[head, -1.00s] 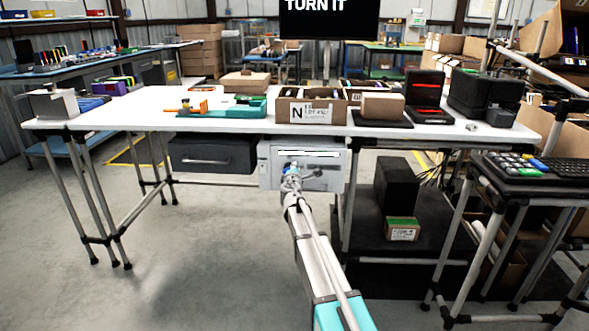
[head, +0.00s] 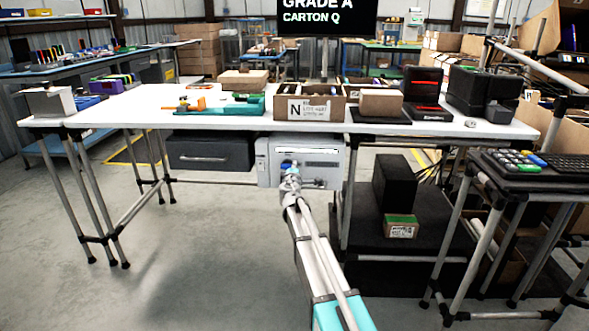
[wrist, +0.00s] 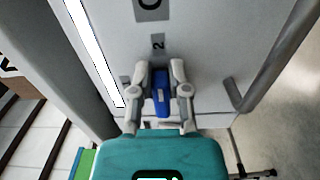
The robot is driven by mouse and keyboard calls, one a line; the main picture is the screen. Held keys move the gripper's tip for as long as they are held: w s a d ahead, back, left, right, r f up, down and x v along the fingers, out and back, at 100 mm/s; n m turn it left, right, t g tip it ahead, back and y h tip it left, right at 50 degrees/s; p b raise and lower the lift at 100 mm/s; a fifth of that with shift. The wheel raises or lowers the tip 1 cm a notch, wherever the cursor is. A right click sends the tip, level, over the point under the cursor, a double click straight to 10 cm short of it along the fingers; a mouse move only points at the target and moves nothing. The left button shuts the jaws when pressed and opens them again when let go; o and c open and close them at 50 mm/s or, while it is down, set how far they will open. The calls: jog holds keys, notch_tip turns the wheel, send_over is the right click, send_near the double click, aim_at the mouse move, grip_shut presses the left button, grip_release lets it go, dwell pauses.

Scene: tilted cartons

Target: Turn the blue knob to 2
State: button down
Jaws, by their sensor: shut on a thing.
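The blue knob (wrist: 161,84) is on the pale front of a grey box (head: 322,172) under the white workbench. It also shows small and partly hidden in the head view (head: 287,166). In the wrist view my gripper (wrist: 160,72) has one finger on each side of the knob and is shut on it. The knob's long body runs roughly toward the plate marked 2 (wrist: 157,44). It carries a small pale mark, but I cannot tell the exact pointer direction.
A dark drawer (head: 210,152) hangs left of the grey box. A grey handle (wrist: 233,93) stands out to the right of the knob in the wrist view. A table leg (head: 349,200) and black boxes stand at the right. Floor at the left is open.

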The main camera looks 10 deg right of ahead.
jog(key=shift+w+a, duration=0.2)
jog(key=shift+w, duration=0.1)
jog(key=c, duration=0.6)
grip_release()
jog(key=shift+s, duration=0.1)
jog(key=shift+s+d, duration=0.1)
jog(key=shift+s, duration=0.05)
jog(key=shift+s, duration=0.4)
jog(key=v, duration=1.1)
